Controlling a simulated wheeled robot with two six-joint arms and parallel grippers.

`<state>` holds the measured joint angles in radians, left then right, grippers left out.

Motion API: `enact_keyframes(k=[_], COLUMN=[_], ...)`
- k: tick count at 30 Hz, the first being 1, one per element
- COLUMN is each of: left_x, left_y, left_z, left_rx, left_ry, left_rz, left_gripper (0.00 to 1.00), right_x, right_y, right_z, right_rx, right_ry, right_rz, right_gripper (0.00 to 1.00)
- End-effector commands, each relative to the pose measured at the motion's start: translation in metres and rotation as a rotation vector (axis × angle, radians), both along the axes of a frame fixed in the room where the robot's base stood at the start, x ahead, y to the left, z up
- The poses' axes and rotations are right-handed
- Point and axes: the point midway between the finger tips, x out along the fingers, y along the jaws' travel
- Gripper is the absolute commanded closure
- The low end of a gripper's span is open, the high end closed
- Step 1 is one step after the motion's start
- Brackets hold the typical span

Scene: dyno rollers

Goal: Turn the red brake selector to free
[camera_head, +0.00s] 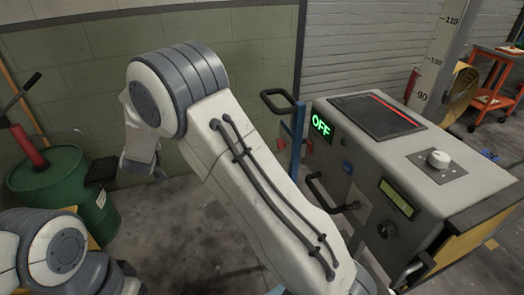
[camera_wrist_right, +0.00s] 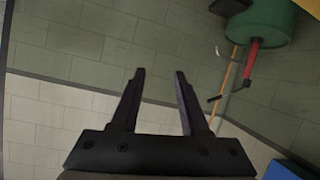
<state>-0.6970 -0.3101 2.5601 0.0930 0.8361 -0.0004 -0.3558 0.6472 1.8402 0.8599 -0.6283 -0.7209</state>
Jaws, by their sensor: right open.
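I cannot make out a red brake selector for certain. A grey cabinet (camera_head: 348,160) at right has a green OFF display (camera_head: 321,125), a black round knob (camera_head: 384,230) on its front, and a pale dial (camera_head: 438,158) on top. A small red part (camera_head: 281,144) shows behind my right arm; what it is I cannot tell. My right gripper (camera_wrist_right: 156,76) is open and empty in the wrist view, pointing toward the wall, away from the cabinet. My left arm is at the lower left of the head view; its gripper is not seen.
A green drum (camera_head: 48,185) with a red hand pump (camera_head: 28,148) stands at left by the green block wall (camera_head: 60,70). Black handles (camera_head: 325,193) project from the cabinet. An orange cart (camera_head: 495,85) is far right. My right arm covers the middle.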

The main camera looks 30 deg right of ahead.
Motion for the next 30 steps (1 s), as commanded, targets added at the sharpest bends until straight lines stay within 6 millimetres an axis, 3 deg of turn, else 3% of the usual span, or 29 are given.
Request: enact_keyframes(k=[1, 4, 6, 10, 13, 18, 23, 30], left_x=[0.000, 0.000, 0.000, 0.000, 0.000, 0.000, 0.000, 0.000], left_y=[0.000, 0.000, 0.000, 0.000, 0.000, 0.000, 0.000, 0.000], left_z=[-0.012, -0.023, -0.030, -0.040, -0.045, -0.048, -0.044, -0.034], left_rx=[0.000, 0.000, 0.000, 0.000, 0.000, 0.000, 0.000, 0.000], left_ry=[0.000, 0.000, 0.000, 0.000, 0.000, 0.000, 0.000, 0.000], left_rz=[0.000, 0.000, 0.000, 0.000, 0.000, 0.000, 0.000, 0.000], left_gripper=[0.50, 0.50, 0.50, 0.50, 0.50, 0.50, 0.50, 0.50], right_x=[0.019, 0.029, 0.017, -0.031, -0.068, -0.104, -0.110, -0.108], right_y=[-0.043, -0.129, -0.183, -0.256, -0.284, -0.301, -0.316, -0.359], right_z=[-0.030, -0.064, -0.088, -0.125, -0.144, -0.157, -0.153, -0.140], right_rx=[-0.076, -0.270, -0.418, -0.680, -0.837, -0.978, -1.001, -0.998], right_ry=[-0.045, -0.123, -0.139, -0.100, -0.044, 0.023, 0.036, 0.036], right_rz=[-0.127, -0.396, -0.583, -0.886, -1.054, -1.198, -1.223, -1.221], right_gripper=[0.55, 0.55, 0.55, 0.55, 0.55, 0.55, 0.55, 0.55])
